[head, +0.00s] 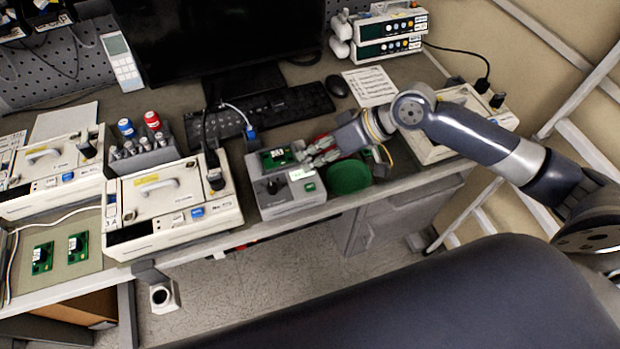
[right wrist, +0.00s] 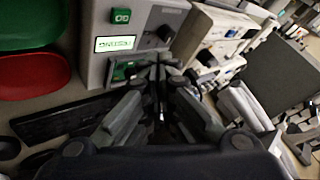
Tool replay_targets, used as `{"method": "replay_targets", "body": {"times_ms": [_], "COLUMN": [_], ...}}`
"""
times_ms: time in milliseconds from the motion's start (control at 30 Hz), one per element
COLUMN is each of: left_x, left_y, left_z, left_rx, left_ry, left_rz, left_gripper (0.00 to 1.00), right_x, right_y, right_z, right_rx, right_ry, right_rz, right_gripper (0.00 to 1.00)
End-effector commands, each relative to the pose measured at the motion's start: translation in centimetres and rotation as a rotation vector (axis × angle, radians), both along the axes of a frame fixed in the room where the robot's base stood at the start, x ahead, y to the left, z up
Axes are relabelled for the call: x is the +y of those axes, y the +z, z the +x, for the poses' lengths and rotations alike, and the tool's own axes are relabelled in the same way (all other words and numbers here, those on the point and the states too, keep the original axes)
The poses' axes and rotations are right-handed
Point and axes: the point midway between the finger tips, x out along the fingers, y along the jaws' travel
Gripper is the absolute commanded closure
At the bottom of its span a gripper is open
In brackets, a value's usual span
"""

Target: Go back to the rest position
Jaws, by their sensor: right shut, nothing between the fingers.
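My right gripper (head: 314,153) reaches in from the right over the desk. Its fingers are shut with nothing between them, close to the right rear of a grey test box (head: 291,191). A green circuit board (head: 277,158) sits on top of this box. The right wrist view shows the shut fingers (right wrist: 158,95) in front of the box (right wrist: 150,20), with its lit screen and knob. Part of the board (right wrist: 125,69) shows beside the fingers; I cannot tell whether they touch it. My left gripper is in neither view.
A green round dish (head: 348,177) stands right of the box; a red dish (right wrist: 30,75) shows in the right wrist view. Two boards (head: 42,258) lie at the far left. A keyboard (head: 270,109) lies behind.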

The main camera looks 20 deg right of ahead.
Motion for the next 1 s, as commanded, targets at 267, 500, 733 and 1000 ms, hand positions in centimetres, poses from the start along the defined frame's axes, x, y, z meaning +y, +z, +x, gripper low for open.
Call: {"method": "replay_targets", "body": {"times_ms": [267, 500, 733, 1000], "left_x": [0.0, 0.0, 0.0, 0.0], "left_y": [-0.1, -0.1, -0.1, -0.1], "left_z": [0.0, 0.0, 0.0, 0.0], "left_rx": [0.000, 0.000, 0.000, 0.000], "left_ry": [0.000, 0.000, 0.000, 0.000], "left_rz": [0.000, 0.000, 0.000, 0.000], "left_gripper": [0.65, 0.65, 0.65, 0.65], "right_x": [0.0, 0.0, 0.2, 4.1], "right_y": [-0.1, -0.1, -0.2, -4.3], "right_z": [0.0, 0.0, -0.2, -4.7], "right_rx": [0.001, 0.001, 0.000, -0.066], "right_ry": [0.000, 0.000, 0.005, 0.096], "right_rz": [0.000, 0.000, -0.002, -0.079], "right_gripper": [1.00, 1.00, 1.00, 1.00]}}
